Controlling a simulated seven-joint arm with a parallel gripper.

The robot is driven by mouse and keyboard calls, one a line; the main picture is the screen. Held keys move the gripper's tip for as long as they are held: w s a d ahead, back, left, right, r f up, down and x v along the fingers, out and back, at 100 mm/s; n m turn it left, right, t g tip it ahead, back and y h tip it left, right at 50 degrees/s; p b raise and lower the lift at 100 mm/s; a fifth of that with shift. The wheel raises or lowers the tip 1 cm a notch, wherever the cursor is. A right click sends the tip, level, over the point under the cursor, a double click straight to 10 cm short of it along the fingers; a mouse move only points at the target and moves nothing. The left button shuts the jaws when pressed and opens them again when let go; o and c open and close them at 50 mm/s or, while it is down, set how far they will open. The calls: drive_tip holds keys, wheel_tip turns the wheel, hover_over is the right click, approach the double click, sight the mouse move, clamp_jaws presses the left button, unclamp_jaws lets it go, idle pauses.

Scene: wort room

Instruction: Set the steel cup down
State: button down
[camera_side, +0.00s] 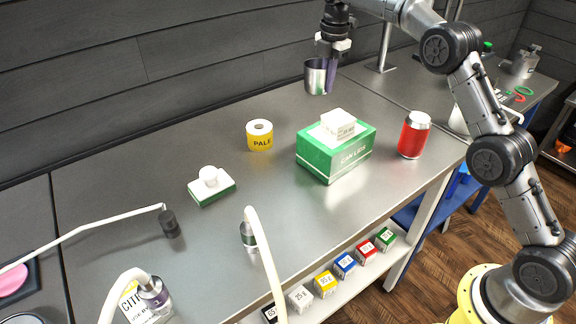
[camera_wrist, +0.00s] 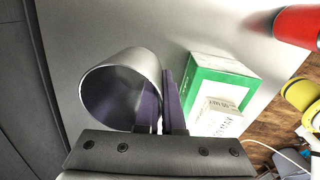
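The steel cup (camera_side: 315,77) is in my gripper (camera_side: 328,82) near the back edge of the steel table (camera_side: 250,200). In the wrist view the cup (camera_wrist: 92,97) is tilted in the picture, with its open mouth toward the camera. My gripper's purple fingers (camera_wrist: 160,100) are closed on the cup's right wall, one apparently inside the mouth and one outside. The cup seems to hang above the table, but its base is hard to see and I cannot tell the height of the gap.
A green-and-white box (camera_side: 335,151) with a small white box (camera_side: 338,123) on top stands right of centre. A red can (camera_side: 413,135) is further right. A yellow-labelled roll (camera_side: 260,136) and a small green box (camera_side: 212,190) stand left. Table between is clear.

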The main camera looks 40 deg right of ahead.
drive_tip(key=s+a+r, duration=0.1)
drive_tip(key=s+a, duration=0.1)
drive_tip(key=a, duration=0.1)
drive_tip(key=s+a+r, duration=0.1)
drive_tip(key=s+a, duration=0.1)
drive_tip(key=a, duration=0.1)
drive_tip(key=s+a, duration=0.2)
drive_tip(key=a, duration=0.1)
drive_tip(key=shift+s+a+r, duration=0.15)
drive_tip(key=shift+a+r, duration=0.15)
drive_tip(key=shift+r, duration=0.1)
drive_tip(key=s+a, duration=0.4)
drive_tip(key=s, duration=0.1)
drive_tip(key=shift+s+a+r, duration=0.1)
drive_tip(key=shift+a+r, duration=0.15)
drive_tip(key=shift+r, duration=0.1)
drive_tip(key=s+a+f, duration=0.1)
drive_tip(key=s+a, duration=0.2)
drive_tip(key=s, duration=0.6)
drive_tip(key=s+a+f, duration=0.1)
drive_tip(key=s+a, duration=0.2)
drive_tip(key=s, duration=0.6)
hover_over(282, 206)
drive_tip(key=shift+m, duration=0.3)
drive_tip(key=f, duration=0.9)
drive_tip(key=shift+s+d, duration=0.1)
drive_tip(key=shift+s, duration=0.2)
drive_tip(key=shift+w+f, duration=0.15)
drive_tip(key=shift+f, duration=1.7)
drive_tip(key=shift+f, duration=0.1)
